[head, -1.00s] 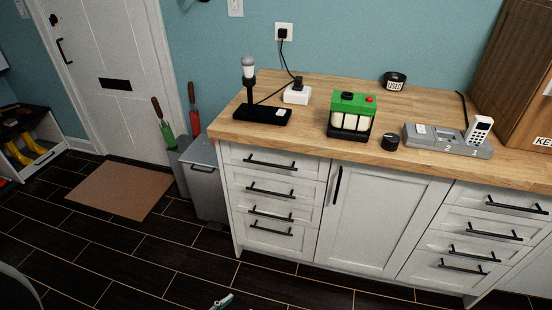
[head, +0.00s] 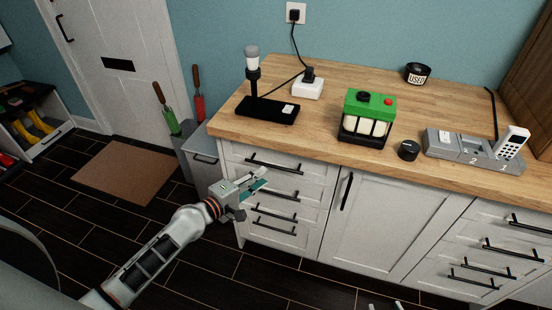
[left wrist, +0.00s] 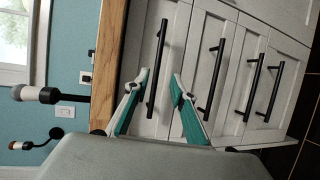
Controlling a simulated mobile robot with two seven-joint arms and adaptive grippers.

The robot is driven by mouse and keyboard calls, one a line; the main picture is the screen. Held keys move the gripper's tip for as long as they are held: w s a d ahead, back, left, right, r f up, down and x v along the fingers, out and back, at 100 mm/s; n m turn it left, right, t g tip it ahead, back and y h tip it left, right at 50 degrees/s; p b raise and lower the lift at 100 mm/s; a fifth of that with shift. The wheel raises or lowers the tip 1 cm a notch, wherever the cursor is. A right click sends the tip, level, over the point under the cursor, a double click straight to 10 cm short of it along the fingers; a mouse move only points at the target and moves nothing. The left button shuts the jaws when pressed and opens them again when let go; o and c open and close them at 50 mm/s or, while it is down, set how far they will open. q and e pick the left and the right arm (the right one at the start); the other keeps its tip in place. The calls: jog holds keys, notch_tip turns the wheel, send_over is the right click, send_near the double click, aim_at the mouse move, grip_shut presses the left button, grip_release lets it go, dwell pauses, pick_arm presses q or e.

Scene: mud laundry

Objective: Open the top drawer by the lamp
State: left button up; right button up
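The lamp (head: 252,68) stands on a black base at the left end of the wooden worktop. The top drawer (head: 240,158) below it is white and closed, with a black bar handle (head: 274,167). My left gripper (head: 262,180) is in front of the drawer stack, close to the top handle. In the left wrist view its two teal-padded fingers (left wrist: 160,78) are spread apart, with the top handle (left wrist: 152,95) showing between them. I cannot tell whether they touch it. Only two pale tips of my right gripper (head: 384,306) show at the bottom edge, apart from each other.
More closed drawers lie below the top one. A cupboard door (head: 385,225) is to their right, and a grey bin (head: 200,158) with garden tools to their left. A green-topped device (head: 369,110) and a grey phone dock (head: 455,147) stand on the worktop. The floor in front is clear.

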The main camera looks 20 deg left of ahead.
aim_at(275, 167)
pick_arm(q)
jog(key=b+x, duration=0.1)
jog(key=x, duration=0.6)
jog(key=shift+w+r, duration=0.15)
jog(key=shift+w, duration=0.1)
jog(key=shift+w+d, duration=0.1)
jog(key=shift+w, duration=0.1)
pick_arm(e)
jog(key=shift+s+f, duration=0.45)
jog(key=shift+f, duration=0.35)
pick_arm(q)
jog(key=shift+c, duration=0.4)
grip_shut()
